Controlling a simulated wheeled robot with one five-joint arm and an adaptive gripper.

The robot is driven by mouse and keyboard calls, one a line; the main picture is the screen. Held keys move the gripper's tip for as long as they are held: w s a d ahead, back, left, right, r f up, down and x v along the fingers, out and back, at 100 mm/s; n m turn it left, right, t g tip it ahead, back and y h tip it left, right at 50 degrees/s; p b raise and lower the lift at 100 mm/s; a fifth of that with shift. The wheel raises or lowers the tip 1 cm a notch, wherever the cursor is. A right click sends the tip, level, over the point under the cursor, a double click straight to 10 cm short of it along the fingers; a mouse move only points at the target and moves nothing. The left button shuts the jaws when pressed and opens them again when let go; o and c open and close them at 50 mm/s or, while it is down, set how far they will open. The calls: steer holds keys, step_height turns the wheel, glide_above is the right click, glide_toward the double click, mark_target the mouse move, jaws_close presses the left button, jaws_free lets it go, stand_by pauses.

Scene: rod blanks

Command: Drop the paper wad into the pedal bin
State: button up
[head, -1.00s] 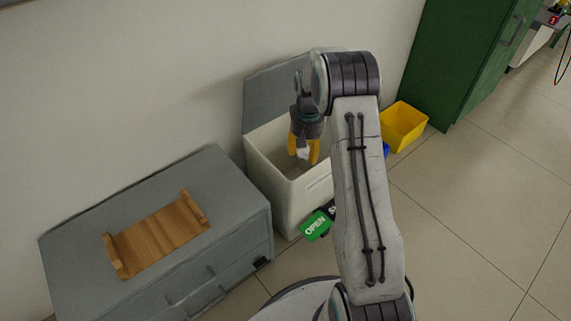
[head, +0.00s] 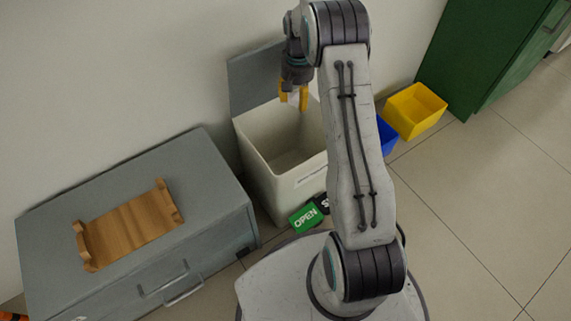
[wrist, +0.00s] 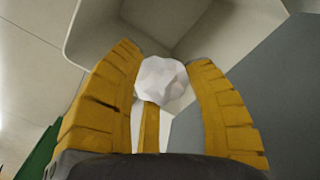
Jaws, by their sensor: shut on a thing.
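The pedal bin (head: 265,170) is a white box with its grey lid (head: 256,80) standing open against the wall. My gripper (head: 293,102) is over the back part of the bin's mouth, yellow fingers pointing down. In the wrist view my gripper (wrist: 165,85) is shut on the paper wad (wrist: 160,79), a white crumpled ball between the fingertips. The bin's pale inner walls (wrist: 120,30) show beyond the wad.
A grey drawer cabinet (head: 205,170) with a wooden tray (head: 130,230) on top stands left of the bin. A green OPEN sign (head: 305,219) is at the bin's front. Blue (head: 387,135) and yellow (head: 415,110) boxes stand to the right, near a green cabinet (head: 490,60).

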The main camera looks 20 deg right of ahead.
steer(key=shift+m, duration=0.6)
steer(key=shift+f, duration=0.2)
step_height(320, 180, down, 6)
steer(key=b, duration=0.5)
steer(key=shift+r, duration=0.2)
steer(key=o, duration=0.8)
steer(key=shift+r, duration=0.1)
step_height(320, 180, up, 12)
steer(key=shift+f, duration=0.1)
